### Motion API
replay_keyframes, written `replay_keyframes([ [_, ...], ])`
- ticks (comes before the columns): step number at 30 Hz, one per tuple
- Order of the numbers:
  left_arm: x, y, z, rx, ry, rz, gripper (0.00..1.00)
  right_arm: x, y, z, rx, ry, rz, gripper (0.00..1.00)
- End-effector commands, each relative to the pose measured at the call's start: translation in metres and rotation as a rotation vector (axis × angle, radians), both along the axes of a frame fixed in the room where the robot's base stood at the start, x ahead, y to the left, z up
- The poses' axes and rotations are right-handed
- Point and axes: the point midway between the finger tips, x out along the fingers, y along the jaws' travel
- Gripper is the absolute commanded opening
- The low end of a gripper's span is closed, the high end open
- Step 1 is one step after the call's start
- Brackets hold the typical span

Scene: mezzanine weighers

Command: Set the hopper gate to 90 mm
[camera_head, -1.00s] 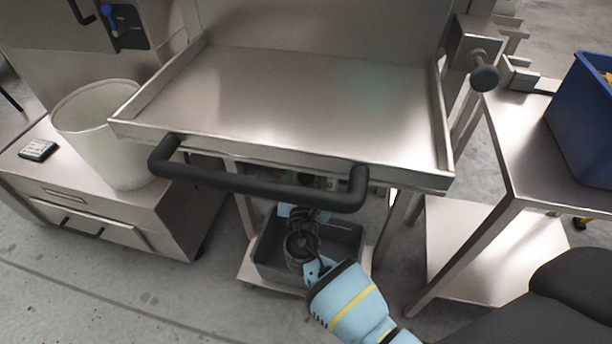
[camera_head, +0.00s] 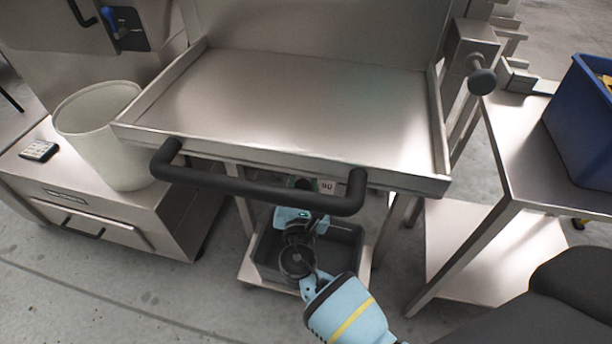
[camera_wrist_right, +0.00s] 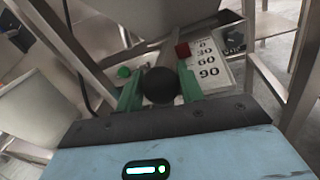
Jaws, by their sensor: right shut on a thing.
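The hopper gate's dark round knob (camera_wrist_right: 160,86) is between the green fingers of my right gripper (camera_wrist_right: 158,88), which is shut on it. Beside it, a white scale plate (camera_wrist_right: 212,68) reads 0, 30, 60 and 90. A red pointer (camera_wrist_right: 183,50) stands at the upper end of the scale, beside the 0 and 30 marks; I cannot read it exactly. In the head view the right gripper (camera_head: 303,184) reaches up under the steel tray, partly hidden by the black handle bar, and the scale's 90 (camera_head: 327,187) shows beside it. My left gripper is not in view.
The steel tray (camera_head: 290,95) with its black handle bar (camera_head: 255,188) overhangs the right gripper. A grey bin (camera_head: 340,240) stands below. A white bucket (camera_head: 105,140) is at left; a side table (camera_head: 530,150) with a blue crate (camera_head: 585,120) is at right.

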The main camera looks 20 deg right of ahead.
Motion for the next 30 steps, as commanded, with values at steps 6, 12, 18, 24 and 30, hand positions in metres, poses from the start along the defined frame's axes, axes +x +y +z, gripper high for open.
replay_keyframes([
  [6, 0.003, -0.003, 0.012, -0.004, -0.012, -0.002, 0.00, -0.043, 0.029, 0.000, 0.001, 0.005, 0.002, 0.00],
  [12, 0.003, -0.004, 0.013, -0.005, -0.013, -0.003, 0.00, -0.054, 0.037, -0.001, 0.001, 0.003, 0.002, 0.00],
  [18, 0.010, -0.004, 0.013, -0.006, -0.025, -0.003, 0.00, -0.055, 0.038, -0.002, 0.002, 0.005, 0.003, 0.00],
  [24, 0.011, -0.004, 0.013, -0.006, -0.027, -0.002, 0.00, -0.054, 0.037, -0.002, 0.002, 0.005, 0.002, 0.58],
  [30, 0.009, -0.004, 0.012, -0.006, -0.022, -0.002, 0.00, -0.054, 0.036, -0.001, 0.001, 0.003, 0.002, 0.58],
])
